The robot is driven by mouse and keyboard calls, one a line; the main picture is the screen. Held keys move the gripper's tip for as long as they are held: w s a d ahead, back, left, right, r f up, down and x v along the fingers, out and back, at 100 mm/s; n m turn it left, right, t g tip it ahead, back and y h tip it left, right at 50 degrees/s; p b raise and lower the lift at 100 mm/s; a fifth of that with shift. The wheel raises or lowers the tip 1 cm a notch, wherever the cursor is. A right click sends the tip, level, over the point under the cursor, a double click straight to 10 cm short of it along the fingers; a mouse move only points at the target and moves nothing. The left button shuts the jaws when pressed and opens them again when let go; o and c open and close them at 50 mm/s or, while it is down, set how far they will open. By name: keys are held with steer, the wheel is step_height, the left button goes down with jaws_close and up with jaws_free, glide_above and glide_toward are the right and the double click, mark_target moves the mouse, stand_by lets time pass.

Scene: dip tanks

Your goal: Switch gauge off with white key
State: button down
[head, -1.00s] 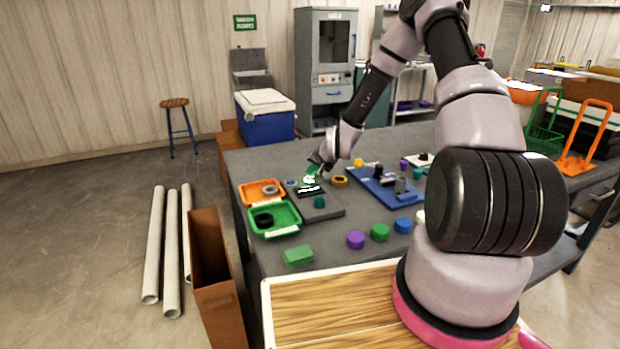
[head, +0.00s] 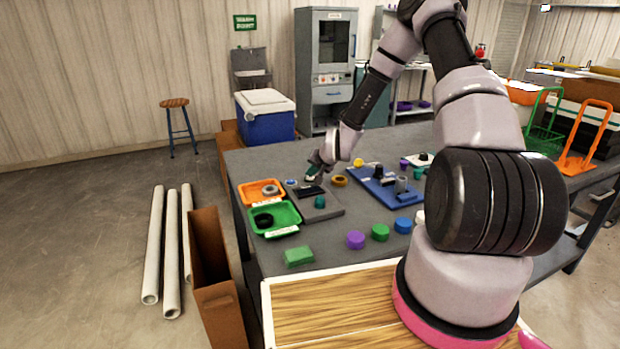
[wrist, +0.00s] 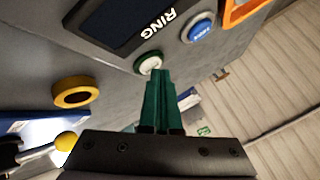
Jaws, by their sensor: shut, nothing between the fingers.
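The gauge (head: 328,212) is a grey panel on the table with a dark screen (head: 311,191), which also shows in the wrist view (wrist: 105,20) beside the letters RING. The white key (wrist: 148,62), a round cap in a green ring, is just beyond my fingertips in the wrist view. A blue key (wrist: 201,31) sits to its right. My gripper (wrist: 158,74) has green fingers closed together, with nothing between them. The tips are at or very near the white key; I cannot tell whether they touch it. In the head view my gripper (head: 313,174) is over the panel's far end.
An orange tray (head: 243,194) and a green tray (head: 254,230) stand left of the panel. A yellow ring (head: 339,181) and a blue board (head: 372,192) with fittings lie to the right. Purple, green and blue pieces stand in front. A teal knob (head: 320,201) rises from the panel.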

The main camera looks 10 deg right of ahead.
steer(key=shift+r, duration=0.35)
steer(key=shift+r, duration=2.95)
step_height(320, 180, up, 12)
steer(key=n, duration=0.2)
glide_above(311, 179)
steer(key=s+d, duration=0.2)
steer(key=s, duration=0.3)
steer(key=s+d+r+g+h, duration=0.1)
steer(key=s+d+r+h, duration=0.1)
steer(key=s+r, duration=0.85)
steer(key=s+d+r, duration=0.1)
steer(key=s+r, duration=0.4)
steer(key=s, duration=0.5)
steer(key=s+r+y, duration=0.1)
steer(key=s+r, duration=0.5)
steer(key=s, duration=0.5)
steer(key=shift+s+d+r+m+g+y, duration=0.2)
steer(key=shift+d+m+g+y, duration=0.1)
steer(key=shift+d+g, duration=0.1)
